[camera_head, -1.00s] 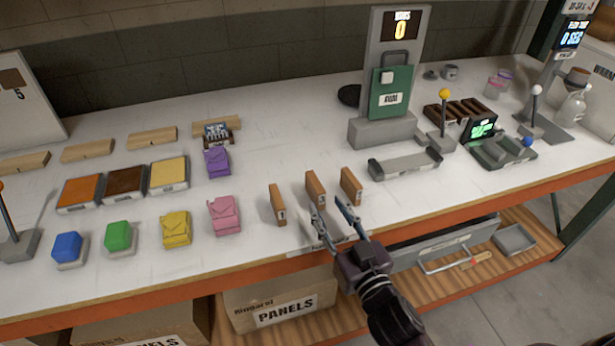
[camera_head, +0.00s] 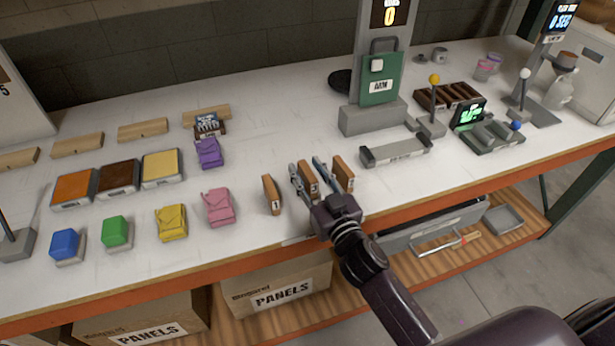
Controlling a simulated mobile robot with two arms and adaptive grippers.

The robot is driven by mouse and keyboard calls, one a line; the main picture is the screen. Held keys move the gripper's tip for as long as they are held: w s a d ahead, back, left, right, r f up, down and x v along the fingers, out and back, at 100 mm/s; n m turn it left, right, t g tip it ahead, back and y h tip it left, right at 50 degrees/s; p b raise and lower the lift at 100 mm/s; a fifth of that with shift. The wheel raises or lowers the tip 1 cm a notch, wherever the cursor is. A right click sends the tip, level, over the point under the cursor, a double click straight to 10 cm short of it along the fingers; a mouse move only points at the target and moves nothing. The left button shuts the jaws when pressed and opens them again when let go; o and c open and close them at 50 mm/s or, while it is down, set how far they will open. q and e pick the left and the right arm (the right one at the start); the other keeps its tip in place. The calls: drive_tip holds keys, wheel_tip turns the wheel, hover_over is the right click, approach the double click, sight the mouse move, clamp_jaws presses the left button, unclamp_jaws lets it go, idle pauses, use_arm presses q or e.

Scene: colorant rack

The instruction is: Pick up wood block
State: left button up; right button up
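Three small upright brown wood blocks stand in a row near the table's front: a left block (camera_head: 271,195), a middle block (camera_head: 310,184) and a right block (camera_head: 344,173). My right gripper (camera_head: 305,165) reaches over the front edge with its two fingers apart. One finger is left of the middle block, the other is between the middle and right blocks. I cannot tell whether either finger touches a block. The middle block's lower part is partly hidden by the gripper. My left gripper is not in view.
Pink (camera_head: 218,207) and yellow (camera_head: 171,222) items stand left of the blocks. A grey tray (camera_head: 396,150) and the green-panel machine (camera_head: 380,92) are to the right and behind. Light wood pieces (camera_head: 143,130) lie at the back left. The table behind the blocks is clear.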

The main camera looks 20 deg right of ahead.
sight(307, 170)
drive_tip(key=c, duration=0.9)
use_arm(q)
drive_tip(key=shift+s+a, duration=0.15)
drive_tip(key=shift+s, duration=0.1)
use_arm(e)
clamp_jaws()
drive_tip(key=shift+r, duration=0.1)
use_arm(q)
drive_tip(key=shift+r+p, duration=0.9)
drive_tip(key=shift+p, duration=0.05)
use_arm(e)
wheel_tip(307, 170, up, 20)
